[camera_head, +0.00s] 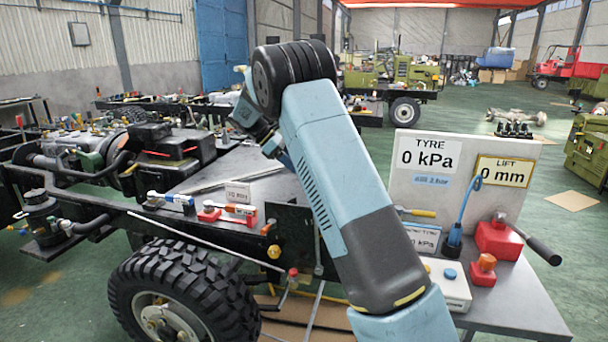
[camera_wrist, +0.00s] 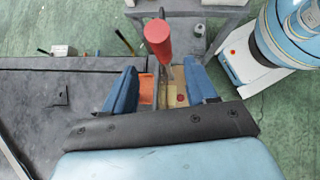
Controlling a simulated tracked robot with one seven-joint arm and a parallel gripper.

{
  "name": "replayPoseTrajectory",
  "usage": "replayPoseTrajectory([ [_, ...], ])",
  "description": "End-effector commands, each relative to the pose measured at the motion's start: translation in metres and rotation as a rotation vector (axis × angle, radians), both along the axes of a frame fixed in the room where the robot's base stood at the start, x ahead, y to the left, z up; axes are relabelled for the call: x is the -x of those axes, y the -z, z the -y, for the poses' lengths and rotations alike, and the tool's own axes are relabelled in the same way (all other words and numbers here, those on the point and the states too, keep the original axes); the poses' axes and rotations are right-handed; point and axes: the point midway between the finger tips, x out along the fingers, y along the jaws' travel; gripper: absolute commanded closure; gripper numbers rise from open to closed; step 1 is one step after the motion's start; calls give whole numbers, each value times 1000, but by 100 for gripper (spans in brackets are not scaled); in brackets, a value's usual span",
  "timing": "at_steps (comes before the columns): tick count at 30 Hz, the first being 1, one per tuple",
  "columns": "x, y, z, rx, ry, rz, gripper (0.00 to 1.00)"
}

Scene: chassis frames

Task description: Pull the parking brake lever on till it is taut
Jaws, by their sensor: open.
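A lever with a thick red grip (camera_wrist: 158,38) and a thin metal shaft stands up between my fingers in the wrist view; it looks like the parking brake lever. My gripper (camera_wrist: 160,66) is open, with one blue finger on each side of the lever and visible gaps on both sides. The red grip reaches past the fingertips. The lever's foot is partly hidden by the gripper.
A bench (camera_head: 520,300) at the right carries a panel reading TYRE 0 kPa and LIFT 0 mm (camera_head: 425,172). A large tyre (camera_head: 185,295) stands below the frame. A red knob (camera_head: 293,272) shows close beside my arm.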

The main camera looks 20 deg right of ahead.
Motion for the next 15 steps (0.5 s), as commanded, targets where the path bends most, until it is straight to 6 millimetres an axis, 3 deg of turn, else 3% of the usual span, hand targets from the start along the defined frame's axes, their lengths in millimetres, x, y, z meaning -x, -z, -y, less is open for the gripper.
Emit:
replayPoseTrajectory([
  [6,-9,-22,-22,0,0,3,43],
  [15,-13,-31,-30,0,0,0,43],
])
